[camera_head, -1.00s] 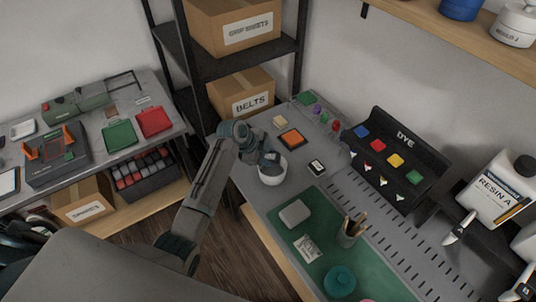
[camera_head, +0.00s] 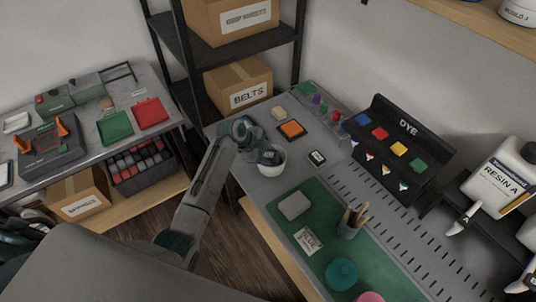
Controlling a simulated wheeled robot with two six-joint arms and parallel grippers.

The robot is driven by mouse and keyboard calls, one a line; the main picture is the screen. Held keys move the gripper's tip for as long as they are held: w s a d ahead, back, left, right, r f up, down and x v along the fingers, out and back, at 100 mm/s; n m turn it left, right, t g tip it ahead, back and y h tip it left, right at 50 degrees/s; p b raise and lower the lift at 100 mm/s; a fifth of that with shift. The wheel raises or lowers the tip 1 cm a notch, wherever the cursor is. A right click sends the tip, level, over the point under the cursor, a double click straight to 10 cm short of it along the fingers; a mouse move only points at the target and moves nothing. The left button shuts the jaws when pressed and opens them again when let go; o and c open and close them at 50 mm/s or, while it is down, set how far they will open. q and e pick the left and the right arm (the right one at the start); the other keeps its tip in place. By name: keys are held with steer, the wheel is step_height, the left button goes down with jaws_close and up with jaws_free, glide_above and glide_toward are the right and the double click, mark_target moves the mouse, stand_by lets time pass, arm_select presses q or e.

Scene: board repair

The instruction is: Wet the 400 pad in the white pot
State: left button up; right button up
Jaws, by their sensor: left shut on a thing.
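The white pot (camera_head: 272,168) stands on the grey workbench near its left edge. My left gripper (camera_head: 268,156) points down into the mouth of the pot. It is shut on a dark pad (camera_head: 268,157), which shows pale print too small to read for certain. The pad is at the pot's opening, and its lower part is hidden by the rim. I cannot tell whether it touches water. My right gripper does not show.
An orange-and-black block (camera_head: 291,129), a beige block (camera_head: 279,112) and a small black-and-white item (camera_head: 317,157) lie near the pot. A green mat (camera_head: 325,215) holds a grey block (camera_head: 294,205) and a brush cup (camera_head: 350,226). The dye rack (camera_head: 398,150) stands right.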

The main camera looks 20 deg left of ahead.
mark_target(273, 151)
arm_select(q)
step_height(273, 151, up, 4)
steer(key=p, duration=0.3)
steer(key=shift+f, duration=0.2)
step_height(273, 151, up, 4)
steer(key=p, duration=0.3)
steer(key=shift+f, duration=0.2)
steer(key=shift+f, duration=0.1)
stand_by(0.8)
stand_by(0.8)
